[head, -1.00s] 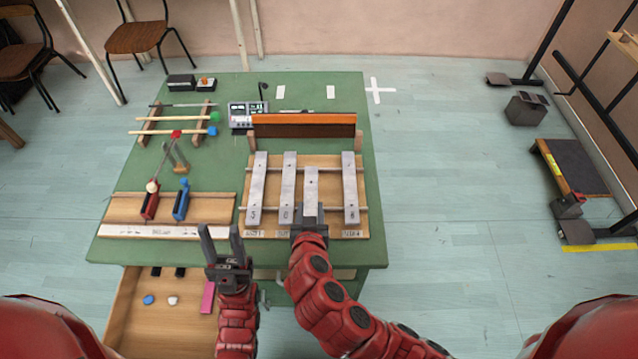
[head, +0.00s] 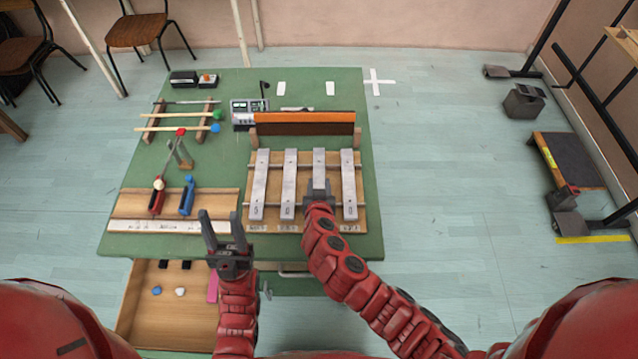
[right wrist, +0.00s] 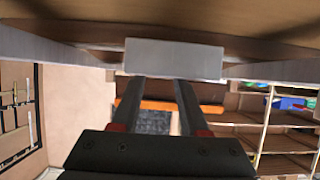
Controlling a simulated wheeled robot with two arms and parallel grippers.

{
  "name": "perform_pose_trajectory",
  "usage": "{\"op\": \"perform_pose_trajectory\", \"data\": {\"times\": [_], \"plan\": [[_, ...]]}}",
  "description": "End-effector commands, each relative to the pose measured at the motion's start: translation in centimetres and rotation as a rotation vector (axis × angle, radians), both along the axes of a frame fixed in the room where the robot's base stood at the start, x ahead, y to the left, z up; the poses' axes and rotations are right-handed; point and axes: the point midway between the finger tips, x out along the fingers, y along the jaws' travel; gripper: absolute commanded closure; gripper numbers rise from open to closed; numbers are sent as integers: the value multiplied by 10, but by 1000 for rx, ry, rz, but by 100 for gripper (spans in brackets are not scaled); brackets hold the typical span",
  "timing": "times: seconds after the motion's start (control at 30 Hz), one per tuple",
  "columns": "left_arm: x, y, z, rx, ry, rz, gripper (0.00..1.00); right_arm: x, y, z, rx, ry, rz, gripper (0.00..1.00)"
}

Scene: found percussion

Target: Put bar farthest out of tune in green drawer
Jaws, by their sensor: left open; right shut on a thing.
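Several silver metal bars lie side by side on a wooden frame (head: 360,218) at the table's front right. The third bar from the left (head: 319,165) is gripped near its near end by my right gripper (head: 319,188), which is shut on it. Its far end is level with its neighbours (head: 290,180). In the right wrist view a grey bar end (right wrist: 173,58) is just beyond the fingers. My left gripper (head: 221,215) is open and empty over the table's front edge. An open wooden drawer (head: 165,310) is at lower left; its front face is hidden.
The drawer holds a blue piece, a white piece and a pink block (head: 213,288). A grey tuner (head: 248,112) and an upright orange-brown board (head: 305,124) stand behind the bars. Mallets (head: 175,128) and a wooden tray (head: 130,204) are at left. A shut drawer with a handle (head: 295,272) is under the bars.

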Motion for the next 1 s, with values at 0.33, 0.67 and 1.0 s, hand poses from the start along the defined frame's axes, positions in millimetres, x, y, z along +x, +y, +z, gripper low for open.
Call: {"op": "perform_pose_trajectory", "data": {"times": [0.33, 0.67, 1.0], "plan": [[0, 0, -7, 0, 0, 0, 53, 0, 0, -4, 0, -3, 1, 100], [0, 0, -6, 0, 0, 0, 53, 0, 0, -3, 0, -2, 1, 26], [0, 0, 7, 0, 0, 0, 53, 0, 0, 1, -4, 0, 2, 26]]}}
